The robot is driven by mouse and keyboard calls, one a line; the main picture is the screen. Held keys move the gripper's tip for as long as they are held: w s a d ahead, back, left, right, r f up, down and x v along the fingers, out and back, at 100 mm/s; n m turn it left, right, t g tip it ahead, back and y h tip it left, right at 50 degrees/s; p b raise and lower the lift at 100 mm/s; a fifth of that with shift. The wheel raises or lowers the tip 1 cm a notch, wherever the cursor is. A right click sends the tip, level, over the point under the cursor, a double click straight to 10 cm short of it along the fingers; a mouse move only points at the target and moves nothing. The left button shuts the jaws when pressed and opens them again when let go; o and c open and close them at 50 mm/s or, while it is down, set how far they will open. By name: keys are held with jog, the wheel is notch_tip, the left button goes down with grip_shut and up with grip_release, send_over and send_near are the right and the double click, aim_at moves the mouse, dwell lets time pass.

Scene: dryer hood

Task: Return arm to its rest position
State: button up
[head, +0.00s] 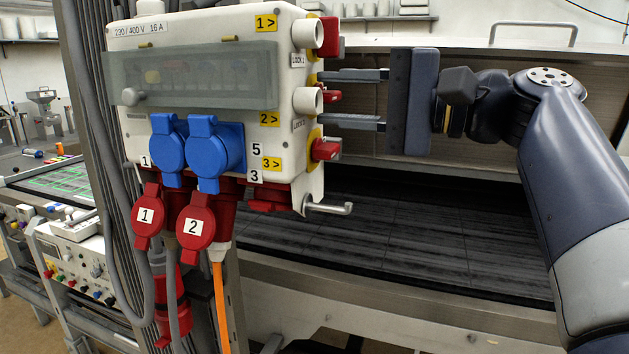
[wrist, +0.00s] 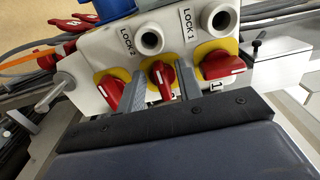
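My gripper (head: 322,98) is at the right side face of a white power distribution box (head: 215,30). Its two fingers are spread one above the other in the head view, pointing left at the box. In the wrist view my gripper (wrist: 160,70) has a finger on each side of the middle red rotary switch (wrist: 161,78), with a gap visible beside it. I cannot tell whether a fingertip touches the box.
Red switches sit above (head: 330,38) and below (head: 325,150) the fingers. Behind is a metal hood (head: 500,110) over a dark conveyor bed (head: 400,240). Cables hang at the left.

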dwell(0.4)
jog(key=b+v, duration=0.1)
jog(key=v, duration=1)
jog(key=p+x, duration=0.1)
jog(key=x, duration=0.9)
jog(key=shift+a, duration=0.3)
jog(key=shift+w+a+r+p, duration=0.2)
jog(key=shift+a+p, duration=0.05)
jog(key=shift+p, duration=0.15)
jog(key=m+p, duration=0.2)
jog(key=m, duration=0.1)
jog(key=m+p, duration=0.1)
jog(key=m, duration=0.2)
jog(key=m+p, duration=0.2)
jog(key=m, duration=0.1)
jog(key=shift+w+d+r+m+p, duration=0.1)
jog(key=shift+r+m+p, duration=0.15)
jog(key=shift+m+p, duration=0.05)
